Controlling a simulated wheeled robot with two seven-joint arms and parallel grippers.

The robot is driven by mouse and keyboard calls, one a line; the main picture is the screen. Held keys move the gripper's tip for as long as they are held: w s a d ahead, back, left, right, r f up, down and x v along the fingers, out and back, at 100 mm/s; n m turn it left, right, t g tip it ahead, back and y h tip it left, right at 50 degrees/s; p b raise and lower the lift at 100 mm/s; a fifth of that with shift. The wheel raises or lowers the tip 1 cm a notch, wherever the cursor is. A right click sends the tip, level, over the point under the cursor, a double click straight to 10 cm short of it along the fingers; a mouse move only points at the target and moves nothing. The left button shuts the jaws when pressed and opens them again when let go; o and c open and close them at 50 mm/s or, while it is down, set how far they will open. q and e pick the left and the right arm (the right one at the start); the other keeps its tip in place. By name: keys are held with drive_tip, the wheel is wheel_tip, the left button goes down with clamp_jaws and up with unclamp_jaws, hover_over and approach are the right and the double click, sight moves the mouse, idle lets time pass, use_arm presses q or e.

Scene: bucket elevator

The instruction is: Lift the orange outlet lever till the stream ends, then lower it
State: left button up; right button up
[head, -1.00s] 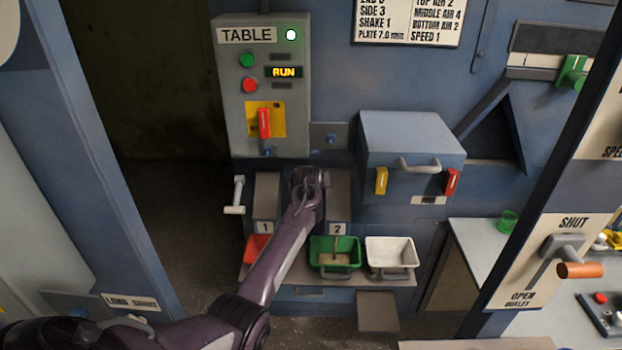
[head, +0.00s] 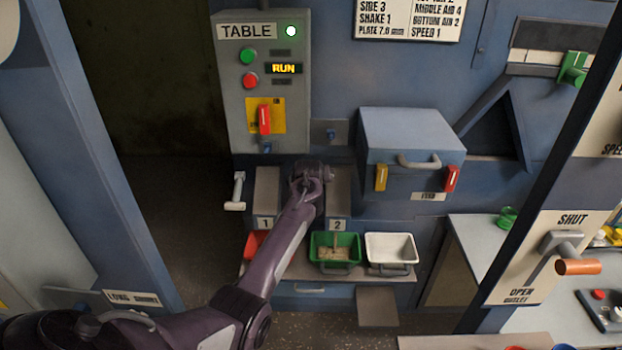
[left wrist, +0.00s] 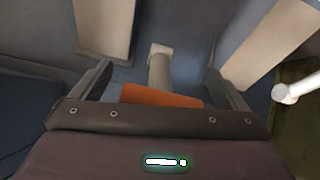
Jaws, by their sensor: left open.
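In the left wrist view an orange bar (left wrist: 160,97) on a pale stem (left wrist: 160,68) lies between the two jaws of my left gripper (left wrist: 157,74). The jaws are open, one on each side, with gaps to the bar. In the head view my left gripper (head: 312,178) is between the chutes marked 1 and 2, and it hides that bar. Another orange handle (head: 578,267) is on a grey lever on the right panel, between the words SHUT and OPEN OUTLET. My right gripper is not in view.
A green tray (head: 335,263) under chute 2 holds tan grain; a white tray (head: 390,268) stands beside it. A red tray (head: 253,244) is partly behind my arm. A white lever (head: 237,192) is left of chute 1. The control box (head: 232,110) reads RUN.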

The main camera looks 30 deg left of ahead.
use_arm(q)
drive_tip(key=b+v, duration=0.1)
drive_tip(key=v, duration=0.6)
drive_tip(key=shift+s+d+r, duration=0.15)
drive_tip(key=shift+s+d, duration=0.05)
drive_tip(key=shift+s, duration=0.05)
drive_tip(key=s+d+f+m+g+h, duration=0.1)
drive_tip(key=s+d+f+m, duration=0.15)
drive_tip(key=s+f, duration=0.7)
drive_tip(key=s+d+f+m+g, duration=0.1)
drive_tip(key=s+d+f+m, duration=0.15)
drive_tip(key=f, duration=1.45)
drive_tip(key=s+d+f+m+g+h, duration=0.1)
drive_tip(key=s+d+f+m+g, duration=0.15)
drive_tip(key=s+f, duration=0.7)
drive_tip(key=s+d+f+m+g+h, duration=0.1)
drive_tip(key=s+d+f, duration=0.2)
drive_tip(key=s+f, duration=0.4)
drive_tip(key=s+d+f+m+g+h, duration=0.1)
drive_tip(key=s+d+f, duration=0.3)
drive_tip(key=s, duration=1.2)
drive_tip(key=s+d+f+m+g+h, duration=0.1)
drive_tip(key=s+d+f, duration=0.3)
drive_tip(key=s+f, duration=0.7)
drive_tip(key=shift+s+d, duration=0.15)
drive_tip(key=shift+s, duration=0.65)
